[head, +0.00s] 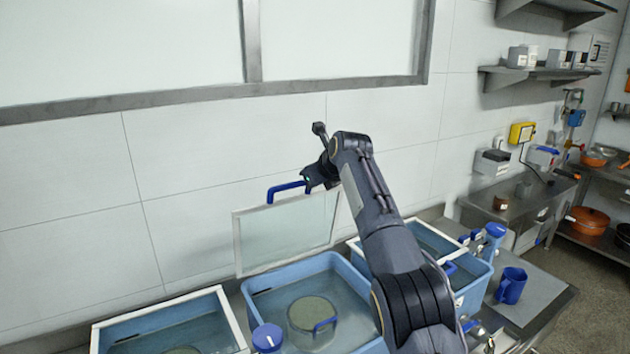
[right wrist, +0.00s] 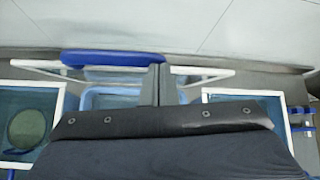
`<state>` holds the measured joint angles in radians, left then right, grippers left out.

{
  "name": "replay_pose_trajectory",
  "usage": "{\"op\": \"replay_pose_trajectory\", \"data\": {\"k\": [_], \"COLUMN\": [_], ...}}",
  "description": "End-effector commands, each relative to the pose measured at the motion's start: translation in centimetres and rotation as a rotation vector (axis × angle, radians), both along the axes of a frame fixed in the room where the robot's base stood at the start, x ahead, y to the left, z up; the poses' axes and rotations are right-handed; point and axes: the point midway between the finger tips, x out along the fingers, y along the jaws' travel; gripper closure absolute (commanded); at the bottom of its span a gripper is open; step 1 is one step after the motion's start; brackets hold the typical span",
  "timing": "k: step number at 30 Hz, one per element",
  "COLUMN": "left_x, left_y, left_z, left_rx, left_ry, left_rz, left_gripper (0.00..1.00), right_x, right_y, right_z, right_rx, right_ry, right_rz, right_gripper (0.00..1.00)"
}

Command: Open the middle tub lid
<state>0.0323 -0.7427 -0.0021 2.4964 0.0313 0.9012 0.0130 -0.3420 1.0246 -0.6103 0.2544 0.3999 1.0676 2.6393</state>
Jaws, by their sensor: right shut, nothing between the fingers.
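The middle tub (head: 252,298) is a blue water-filled box whose top is open. Its lid (head: 285,238), a pale see-through panel in a white frame, stands nearly upright along the tub's back edge. The lid's blue handle (head: 287,190) is at the top left; in the right wrist view it shows as a blue bar (right wrist: 112,58). My right gripper (head: 310,184) is at the lid's top edge, just right of the handle. In the right wrist view its fingers (right wrist: 158,84) are together with nothing between them. Whether they touch the lid is unclear. My left gripper is not in view.
A left tub (head: 220,300) and a right tub (head: 478,268) flank the middle one, the right partly behind my arm. A blue jug (head: 510,286) stands at the right. A tiled wall (head: 200,235) rises close behind the lid.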

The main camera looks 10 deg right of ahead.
Motion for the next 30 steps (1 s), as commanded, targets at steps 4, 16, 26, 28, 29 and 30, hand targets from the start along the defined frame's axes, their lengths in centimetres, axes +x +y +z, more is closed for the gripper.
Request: {"op": "replay_pose_trajectory", "data": {"k": [4, 16, 26, 28, 29, 30], "left_x": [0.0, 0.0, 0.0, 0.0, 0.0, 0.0], "left_y": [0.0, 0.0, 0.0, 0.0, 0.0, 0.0], "left_z": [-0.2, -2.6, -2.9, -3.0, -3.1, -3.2], "left_rx": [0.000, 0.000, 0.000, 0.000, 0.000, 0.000], "left_ry": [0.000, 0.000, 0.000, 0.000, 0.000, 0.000], "left_rz": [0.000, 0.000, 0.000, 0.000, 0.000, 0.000], "left_gripper": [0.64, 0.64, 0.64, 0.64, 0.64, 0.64], "right_x": [-0.2, -4.7, -7.6, -9.3, -10.3, -11.6], "right_y": [0.0, -1.4, -6.7, -9.7, -11.0, -12.5], "right_z": [0.1, 3.8, 4.3, 3.6, 3.3, 2.7], "right_rx": [0.000, 0.001, -0.065, -0.120, -0.147, -0.185], "right_ry": [-0.001, -0.003, 0.006, 0.009, 0.007, 0.005], "right_rz": [0.000, 0.001, 0.052, 0.108, 0.138, 0.184], "right_gripper": [1.00, 1.00, 1.00, 1.00, 1.00, 1.00]}}
